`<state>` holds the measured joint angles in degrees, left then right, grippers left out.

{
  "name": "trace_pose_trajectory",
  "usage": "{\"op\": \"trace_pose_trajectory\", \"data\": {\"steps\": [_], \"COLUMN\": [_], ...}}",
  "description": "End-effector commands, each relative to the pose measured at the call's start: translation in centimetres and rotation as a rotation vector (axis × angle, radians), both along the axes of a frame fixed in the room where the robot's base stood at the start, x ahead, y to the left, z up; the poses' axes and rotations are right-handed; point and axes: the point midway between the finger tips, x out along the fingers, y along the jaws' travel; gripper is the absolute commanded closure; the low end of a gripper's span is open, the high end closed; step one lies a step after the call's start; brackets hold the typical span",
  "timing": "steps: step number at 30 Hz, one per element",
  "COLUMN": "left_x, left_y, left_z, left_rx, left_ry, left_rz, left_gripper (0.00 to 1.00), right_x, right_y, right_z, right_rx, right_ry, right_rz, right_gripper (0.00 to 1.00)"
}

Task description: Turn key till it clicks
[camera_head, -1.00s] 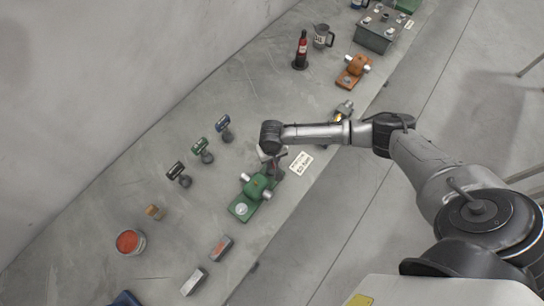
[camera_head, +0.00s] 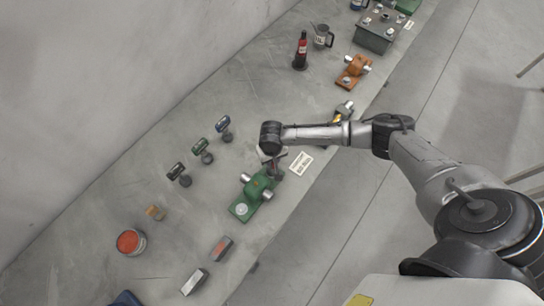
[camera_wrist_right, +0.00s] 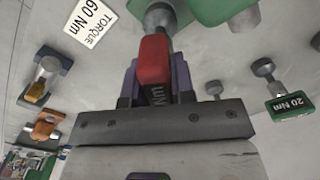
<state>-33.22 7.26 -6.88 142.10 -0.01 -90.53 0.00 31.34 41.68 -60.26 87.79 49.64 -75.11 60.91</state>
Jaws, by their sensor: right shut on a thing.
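My right gripper (camera_wrist_right: 154,80) is shut on the red key (camera_wrist_right: 154,62), whose handle has partly hidden "Nm" lettering. A grey metal shaft (camera_wrist_right: 160,16) shows beyond the handle in the right wrist view. In the head view, my right gripper (camera_head: 272,162) is at the far end of the green device (camera_head: 258,190) with silver side cylinders. Whether the key is seated there is hidden. A sign (camera_wrist_right: 90,22) reads "TORQUE 60 Nm"; it also lies beside the device in the head view (camera_head: 301,163). My left gripper is not in view.
Black (camera_head: 175,171), green (camera_head: 200,147) and blue (camera_head: 222,124) keys stand left of the device. A green key (camera_wrist_right: 289,106) reads "20 Nm". An orange device (camera_head: 352,72), red bottle (camera_head: 301,50), red-filled tin (camera_head: 130,242) and metal blocks (camera_head: 194,281) are on the bench.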

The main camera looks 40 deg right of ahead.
Motion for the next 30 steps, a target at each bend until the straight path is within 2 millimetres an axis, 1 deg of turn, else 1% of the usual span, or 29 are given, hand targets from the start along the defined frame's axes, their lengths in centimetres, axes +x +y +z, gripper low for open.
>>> {"op": "trace_pose_trajectory", "data": {"steps": [13,30], "left_x": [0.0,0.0], "left_y": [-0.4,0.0], "left_z": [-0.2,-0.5], "left_rx": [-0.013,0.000], "left_ry": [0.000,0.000], "left_rz": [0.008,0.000], "left_gripper": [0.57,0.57], "right_x": [0.1,0.1], "right_y": [0.0,0.0], "right_z": [-0.5,-1.3], "right_rx": [0.001,0.001], "right_ry": [-0.001,-0.001], "right_rz": [-0.001,0.000], "right_gripper": [1.00,1.00]}}
